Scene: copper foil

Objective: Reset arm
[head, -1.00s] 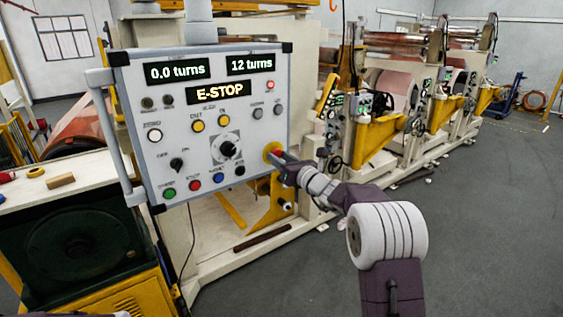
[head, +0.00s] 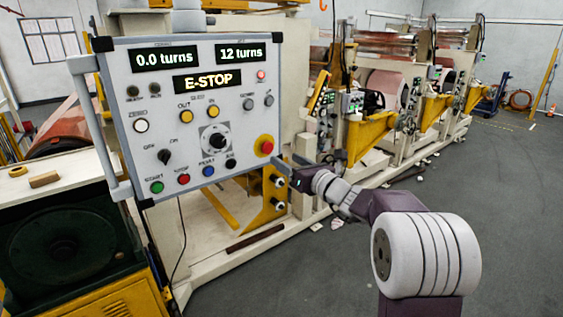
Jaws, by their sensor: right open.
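My right gripper (head: 284,168) is open and empty. It is just below and to the right of the red emergency-stop button (head: 266,147) on its yellow base, apart from it in the picture. The button sits at the lower right of the grey control panel (head: 150,90). The panel's displays read "0.0 turns", "12 turns" and "E-STOP". My right arm (head: 425,255) reaches in from the lower right. My left gripper is not in view.
A grey handle bar (head: 103,130) runs along the panel's left side. A bench (head: 75,185) with a small wooden block (head: 44,180) stands at the left. Yellow-braced copper foil machines (head: 372,135) run along the back. The grey floor (head: 490,185) at the right is mostly clear.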

